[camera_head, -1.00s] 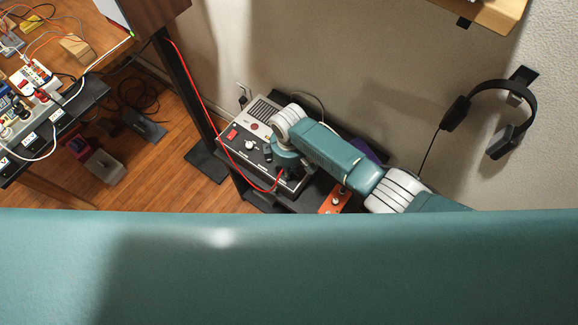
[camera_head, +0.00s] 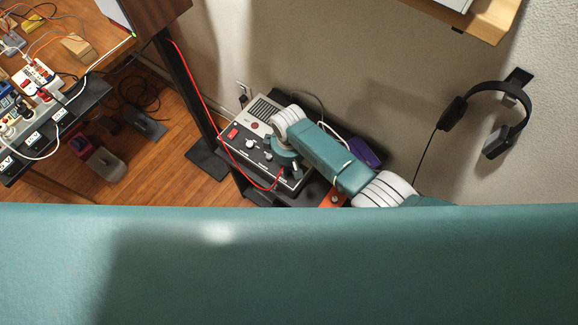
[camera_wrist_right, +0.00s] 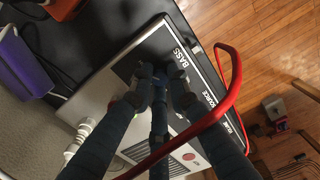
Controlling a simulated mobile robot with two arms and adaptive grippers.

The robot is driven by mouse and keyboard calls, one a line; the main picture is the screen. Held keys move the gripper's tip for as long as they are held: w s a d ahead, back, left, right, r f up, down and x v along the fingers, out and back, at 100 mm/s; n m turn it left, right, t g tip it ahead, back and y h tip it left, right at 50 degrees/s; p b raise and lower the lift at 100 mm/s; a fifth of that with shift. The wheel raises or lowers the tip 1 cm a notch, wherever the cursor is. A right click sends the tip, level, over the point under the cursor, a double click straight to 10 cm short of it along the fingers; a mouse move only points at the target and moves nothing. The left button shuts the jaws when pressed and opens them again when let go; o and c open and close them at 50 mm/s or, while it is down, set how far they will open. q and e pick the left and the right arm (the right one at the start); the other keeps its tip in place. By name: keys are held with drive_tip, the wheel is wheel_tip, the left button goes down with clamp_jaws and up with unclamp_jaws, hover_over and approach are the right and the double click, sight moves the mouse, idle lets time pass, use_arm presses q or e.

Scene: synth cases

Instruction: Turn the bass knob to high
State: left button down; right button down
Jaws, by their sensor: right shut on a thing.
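The grey and black amplifier (camera_head: 236,144) stands on a dark stand below the wall, its knobs on a black panel. My right gripper (camera_wrist_right: 160,82) is shut at the BASS label (camera_wrist_right: 180,56) in the right wrist view. It is closed around the bass knob, which the fingers mostly hide, so its pointer cannot be read. In the head view my right arm reaches in from the right, and its wrist covers that end of the panel. A SOURCE label (camera_wrist_right: 208,98) is further along the panel. My left gripper is not in view.
A red cable (camera_wrist_right: 215,115) loops close past my right fingers; it also crosses the amplifier's front (camera_head: 240,178). A purple object (camera_head: 364,152) and an orange one (camera_head: 334,199) are near my forearm. Headphones (camera_head: 492,110) hang on the wall. A cluttered desk (camera_head: 105,42) stands at left.

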sight(289, 170)
drive_tip(key=c, duration=1.7)
unclamp_jaws()
drive_tip(key=shift+o, duration=0.2)
wheel_tip(289, 170, up, 12)
